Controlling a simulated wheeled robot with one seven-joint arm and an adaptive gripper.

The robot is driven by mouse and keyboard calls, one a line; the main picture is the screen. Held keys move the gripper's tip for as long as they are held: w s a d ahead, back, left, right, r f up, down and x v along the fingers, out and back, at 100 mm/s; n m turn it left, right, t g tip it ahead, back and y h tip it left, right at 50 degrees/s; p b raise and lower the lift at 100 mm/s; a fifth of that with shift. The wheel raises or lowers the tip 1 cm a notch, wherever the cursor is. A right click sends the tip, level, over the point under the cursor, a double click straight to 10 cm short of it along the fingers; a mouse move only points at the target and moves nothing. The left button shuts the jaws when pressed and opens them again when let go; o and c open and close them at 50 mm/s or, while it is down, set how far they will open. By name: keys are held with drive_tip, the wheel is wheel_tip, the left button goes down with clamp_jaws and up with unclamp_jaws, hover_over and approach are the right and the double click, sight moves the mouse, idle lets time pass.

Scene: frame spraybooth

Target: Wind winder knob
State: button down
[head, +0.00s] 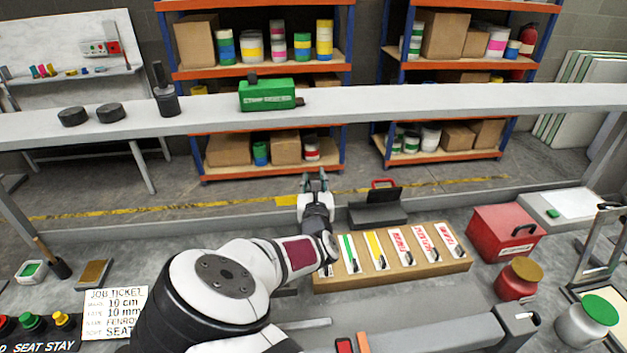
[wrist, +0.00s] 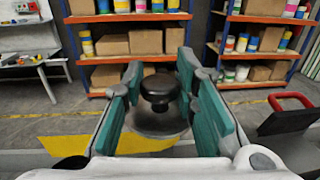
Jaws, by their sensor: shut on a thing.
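The winder knob (wrist: 159,88) is a round black knob on a short stem above a dark grey disc (wrist: 158,122), in the middle of the wrist view. My gripper (wrist: 161,82) has its teal fingers on either side of the knob, shut on it. In the head view my gripper (head: 316,178) is at the centre, beyond the wooden rack and pointing away from me. The knob cannot be made out there, as the gripper covers it.
A black box with a red handle (head: 377,208) stands just right of my gripper. A wooden rack (head: 440,271) of coloured strips lies nearer, with a red case (head: 505,233) to its right. A long grey shelf (head: 400,100) with a green box (head: 267,95) crosses above the gripper.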

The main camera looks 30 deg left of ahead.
drive_tip(key=shift+y, duration=0.3)
